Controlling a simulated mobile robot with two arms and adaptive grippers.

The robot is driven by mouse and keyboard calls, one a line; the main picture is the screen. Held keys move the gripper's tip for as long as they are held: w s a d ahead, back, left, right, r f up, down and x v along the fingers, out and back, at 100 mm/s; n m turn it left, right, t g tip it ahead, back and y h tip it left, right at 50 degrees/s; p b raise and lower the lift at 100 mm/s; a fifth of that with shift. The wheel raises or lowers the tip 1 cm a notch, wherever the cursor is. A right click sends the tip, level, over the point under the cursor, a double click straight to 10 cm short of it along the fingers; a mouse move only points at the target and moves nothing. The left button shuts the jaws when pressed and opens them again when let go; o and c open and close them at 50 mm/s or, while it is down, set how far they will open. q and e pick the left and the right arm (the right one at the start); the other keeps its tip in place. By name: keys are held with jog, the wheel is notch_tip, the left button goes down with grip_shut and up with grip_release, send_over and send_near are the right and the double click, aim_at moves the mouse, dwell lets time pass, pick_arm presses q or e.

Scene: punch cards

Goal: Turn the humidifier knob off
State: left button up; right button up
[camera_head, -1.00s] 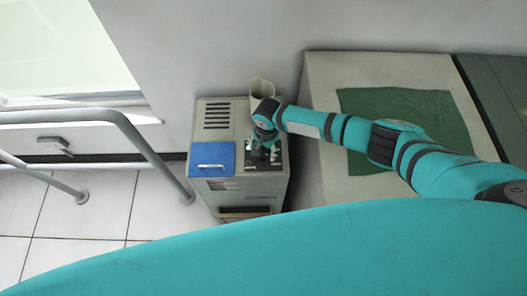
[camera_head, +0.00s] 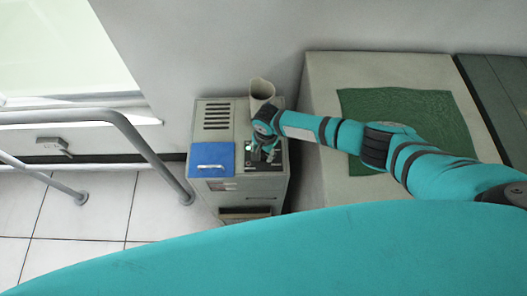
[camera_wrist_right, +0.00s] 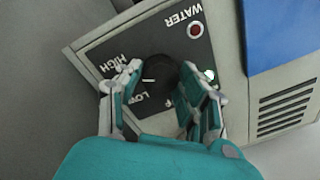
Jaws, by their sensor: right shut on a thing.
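The humidifier (camera_head: 225,124) is a grey box with a blue lid on its top. Its dark control panel (camera_wrist_right: 120,45) shows in the right wrist view with the words WATER, HIGH and LOW; part of another label is hidden by a finger. The round black knob (camera_wrist_right: 158,72) has a short white mark pointing toward the left, near LOW. My right gripper (camera_wrist_right: 160,90) is shut on the knob, one finger on each side of it. In the head view my right gripper (camera_head: 264,152) is over the panel, its fingers small there. My left gripper is not in view.
A pale spout (camera_head: 262,90) rises at the humidifier's back. A metal railing (camera_head: 150,150) stands to the left. A pale cabinet with a green cloth (camera_head: 400,120) is on the right, under my right arm. A red light (camera_wrist_right: 195,30) is beside WATER.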

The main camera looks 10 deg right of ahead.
jog(key=shift+n+p, duration=0.3)
jog(key=shift+p, duration=0.1)
jog(key=shift+s+a+r+n+p, duration=0.1)
jog(key=shift+n+p, duration=0.65)
jog(key=shift+n, duration=1.15)
jog(key=n, duration=0.4)
jog(key=shift+g, duration=0.3)
jog(key=n, duration=0.7)
jog(key=shift+w+n+b, duration=0.2)
jog(key=shift+n+b, duration=0.15)
jog(key=shift+n, duration=0.05)
jog(key=n, duration=0.4)
jog(key=shift+g+b, duration=0.3)
jog(key=shift+n, duration=1.8)
